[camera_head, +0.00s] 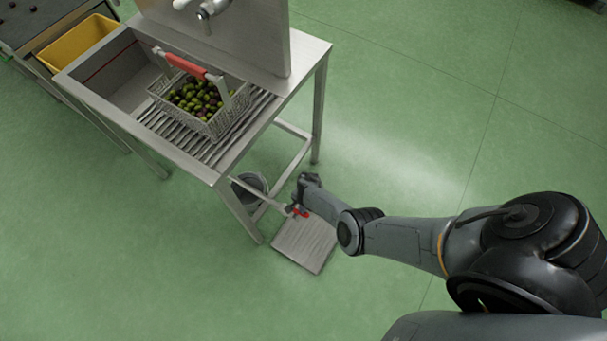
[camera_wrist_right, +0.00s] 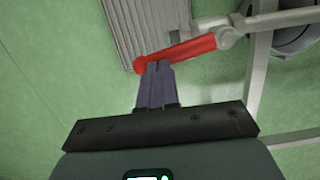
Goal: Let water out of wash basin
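The steel wash basin (camera_head: 118,84) stands at upper left, with a red line on its inner wall; I cannot make out the water level. Below its front corner is a drain valve with a red lever (camera_head: 300,212). In the right wrist view the red lever (camera_wrist_right: 185,50) runs from a grey valve body (camera_wrist_right: 232,30) toward the left. My right gripper (camera_wrist_right: 157,68) has its two fingers together, with the tips at the lever's free end. They overlap its edge in view; contact is not certain. My left gripper is not in view.
A wire basket (camera_head: 210,122) of olives with a red-gripped handle sits on the ribbed drainboard. A grey bucket (camera_head: 247,188) stands under the table. A ribbed metal floor plate (camera_head: 304,245) lies below the valve. Table legs (camera_head: 319,115) are close by; open green floor lies right.

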